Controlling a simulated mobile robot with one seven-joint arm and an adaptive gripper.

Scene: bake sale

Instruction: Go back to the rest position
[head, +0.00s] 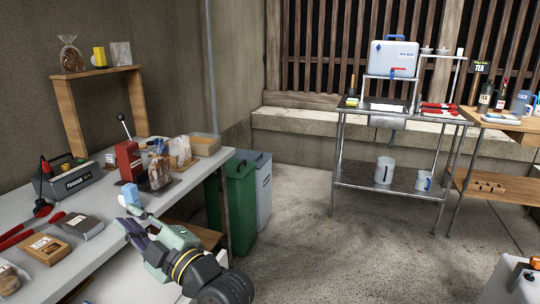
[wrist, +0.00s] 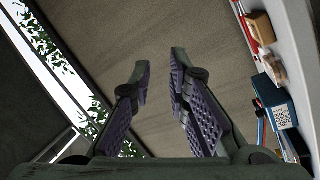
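My gripper (head: 128,218) is over the front edge of the grey table on the left in the head view, pointing up and to the left. In the wrist view my gripper (wrist: 159,65) shows two dark, purple-padded fingers, apart, with a clear gap and nothing held between them. The wrist camera sees a plain brown wall surface between the fingers.
The grey table (head: 100,237) holds a red press (head: 128,160), a toolbox (head: 72,181), boxes and bagged goods. A green bin (head: 240,205) stands beyond its right end. A steel table (head: 385,178) with a cooler (head: 393,57) stands at the back. The middle floor is clear.

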